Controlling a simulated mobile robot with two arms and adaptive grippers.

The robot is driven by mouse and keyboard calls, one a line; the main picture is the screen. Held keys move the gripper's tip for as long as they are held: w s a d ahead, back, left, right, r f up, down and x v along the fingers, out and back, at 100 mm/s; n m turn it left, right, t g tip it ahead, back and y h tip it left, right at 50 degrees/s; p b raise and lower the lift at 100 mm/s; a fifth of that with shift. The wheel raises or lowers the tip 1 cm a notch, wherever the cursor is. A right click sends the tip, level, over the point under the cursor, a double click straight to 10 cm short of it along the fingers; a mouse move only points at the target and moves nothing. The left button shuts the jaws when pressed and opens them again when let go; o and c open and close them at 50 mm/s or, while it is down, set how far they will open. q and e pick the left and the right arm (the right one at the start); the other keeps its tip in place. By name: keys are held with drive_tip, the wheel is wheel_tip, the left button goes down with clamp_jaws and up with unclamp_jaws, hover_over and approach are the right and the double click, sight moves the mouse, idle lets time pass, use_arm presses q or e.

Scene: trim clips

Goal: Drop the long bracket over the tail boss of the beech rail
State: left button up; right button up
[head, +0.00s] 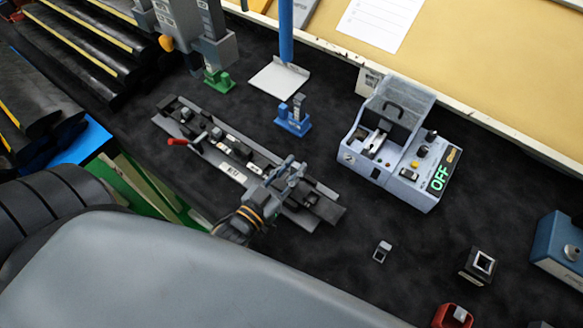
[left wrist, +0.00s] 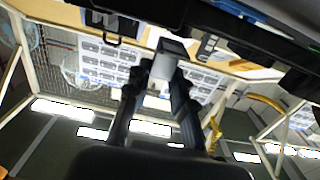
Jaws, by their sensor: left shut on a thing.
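The long dark rail assembly (head: 187,129) lies diagonally on the black mat, with several dark blocks along it, a white label and a red-handled lever at its left part. No beech colour shows on it. My left gripper (head: 291,172) is over its right part and hides some of it. In the left wrist view the gripper is shut on a small block-like part with a light grey face and dark sides (left wrist: 163,63), which I take to be the long bracket. The tail boss cannot be made out, nor whether the part touches the rail. My right gripper is not in view.
A grey box with a raised clear lid and a green OFF display (head: 408,172) stands right of the rail. Blue (head: 293,123) and green (head: 219,82) small stands are behind it. A small grey clip (head: 382,252), a black one (head: 478,265) and a red one (head: 453,316) lie front right.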

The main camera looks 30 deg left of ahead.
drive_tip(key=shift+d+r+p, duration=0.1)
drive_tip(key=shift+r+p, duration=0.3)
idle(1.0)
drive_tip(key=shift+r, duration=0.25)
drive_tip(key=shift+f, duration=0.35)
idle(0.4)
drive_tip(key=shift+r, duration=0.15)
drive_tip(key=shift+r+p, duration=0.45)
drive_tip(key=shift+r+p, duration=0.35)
drive_tip(key=shift+p, duration=0.05)
idle(2.4)
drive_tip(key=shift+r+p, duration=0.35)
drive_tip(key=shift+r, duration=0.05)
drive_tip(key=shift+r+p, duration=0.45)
drive_tip(key=shift+p, duration=0.05)
idle(1.3)
